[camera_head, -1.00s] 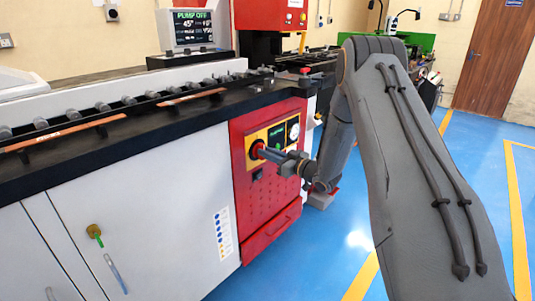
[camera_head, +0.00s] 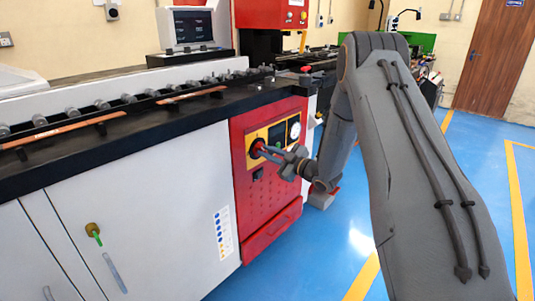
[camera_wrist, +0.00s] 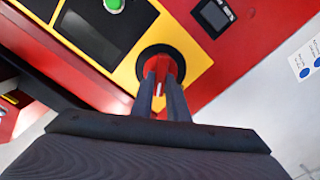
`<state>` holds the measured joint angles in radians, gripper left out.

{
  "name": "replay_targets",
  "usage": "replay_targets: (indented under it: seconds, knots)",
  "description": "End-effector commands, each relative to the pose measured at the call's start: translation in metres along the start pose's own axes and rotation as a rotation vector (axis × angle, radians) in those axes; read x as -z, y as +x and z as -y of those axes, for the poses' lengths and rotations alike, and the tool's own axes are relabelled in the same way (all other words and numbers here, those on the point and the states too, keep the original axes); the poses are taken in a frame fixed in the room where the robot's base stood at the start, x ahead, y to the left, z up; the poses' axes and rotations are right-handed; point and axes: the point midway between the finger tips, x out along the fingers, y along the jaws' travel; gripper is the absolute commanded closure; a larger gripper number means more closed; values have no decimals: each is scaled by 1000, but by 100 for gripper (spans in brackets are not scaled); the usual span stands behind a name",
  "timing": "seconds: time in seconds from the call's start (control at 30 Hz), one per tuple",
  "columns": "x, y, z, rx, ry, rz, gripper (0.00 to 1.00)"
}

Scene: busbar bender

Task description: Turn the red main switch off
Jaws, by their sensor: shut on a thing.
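The red main switch (camera_head: 257,148) sits on a yellow plate at the upper left of the red panel on the machine's front. In the wrist view the switch (camera_wrist: 158,66) is a red knob on a dark round base. My gripper (camera_head: 264,149) reaches it from the right. In the wrist view both dark fingers of my gripper (camera_wrist: 161,85) are closed around the red handle, one on each side. The fingers cover part of the handle. The screen on top of the machine (camera_head: 193,25) is dark, with only faint marks.
A green button (camera_wrist: 114,4) and a small black rocker-like part (camera_wrist: 215,15) are near the switch. A white cabinet door (camera_head: 150,200) with a key stands left. Blue floor (camera_head: 330,240) is open at right.

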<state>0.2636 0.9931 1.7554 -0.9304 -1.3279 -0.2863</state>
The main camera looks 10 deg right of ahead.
Motion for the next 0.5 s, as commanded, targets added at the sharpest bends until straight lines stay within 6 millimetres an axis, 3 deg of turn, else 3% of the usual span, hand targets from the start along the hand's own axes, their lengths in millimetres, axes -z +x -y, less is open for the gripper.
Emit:
replay_targets:
  seconds: [0.5]
  knots:
    - [-2, 0, 4, 0, -488, 1, 100]
